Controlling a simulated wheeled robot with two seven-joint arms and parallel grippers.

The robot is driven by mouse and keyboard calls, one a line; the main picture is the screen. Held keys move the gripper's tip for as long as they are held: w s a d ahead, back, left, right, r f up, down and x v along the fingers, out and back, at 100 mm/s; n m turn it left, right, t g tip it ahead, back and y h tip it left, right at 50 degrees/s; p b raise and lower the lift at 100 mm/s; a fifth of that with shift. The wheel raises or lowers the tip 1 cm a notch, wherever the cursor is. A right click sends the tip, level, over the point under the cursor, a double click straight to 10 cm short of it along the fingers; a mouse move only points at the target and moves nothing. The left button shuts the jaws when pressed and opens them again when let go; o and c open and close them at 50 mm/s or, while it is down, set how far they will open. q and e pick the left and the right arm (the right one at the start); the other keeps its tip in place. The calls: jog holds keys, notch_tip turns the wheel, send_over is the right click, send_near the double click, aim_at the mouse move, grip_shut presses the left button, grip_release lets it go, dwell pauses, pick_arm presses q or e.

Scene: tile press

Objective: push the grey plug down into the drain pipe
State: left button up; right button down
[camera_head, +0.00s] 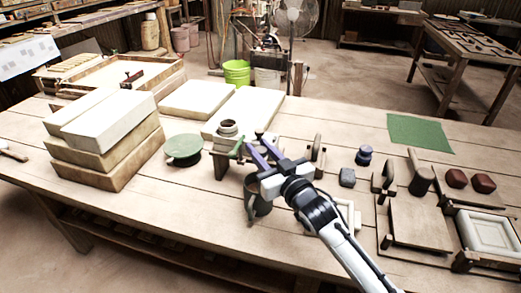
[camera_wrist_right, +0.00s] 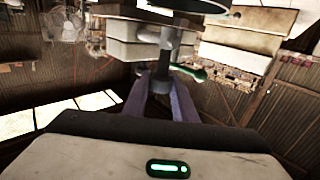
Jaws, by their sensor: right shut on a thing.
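My right gripper (camera_head: 258,143) reaches over the middle of the table, its purple fingers beside a green-handled fitting (camera_head: 237,148). In the right wrist view the fingers (camera_wrist_right: 160,90) close around a slim grey piece (camera_wrist_right: 164,74), which I take to be the grey plug; its lower end is hidden. A grey round collar (camera_head: 228,128) stands on a wooden block just left of the fingertips. I cannot tell for sure which part is the drain pipe. The left gripper is not in view.
A dark cup-like cylinder (camera_head: 258,197) stands below the gripper. A green turntable (camera_head: 183,148) and stacked slabs (camera_head: 105,150) are at left. Small dark blocks, a wooden board (camera_head: 418,228) and a framed white tile (camera_head: 490,235) are at right. Table room is free around the green mat (camera_head: 420,132).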

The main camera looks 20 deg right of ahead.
jog(key=shift+f+b, duration=0.6)
jog(key=shift+f, duration=0.75)
jog(key=c, duration=1.4)
grip_release()
jog(key=shift+c, duration=0.2)
jog(key=s+d, duration=0.2)
jog(key=s, duration=0.8)
jog(key=shift+s, duration=0.1)
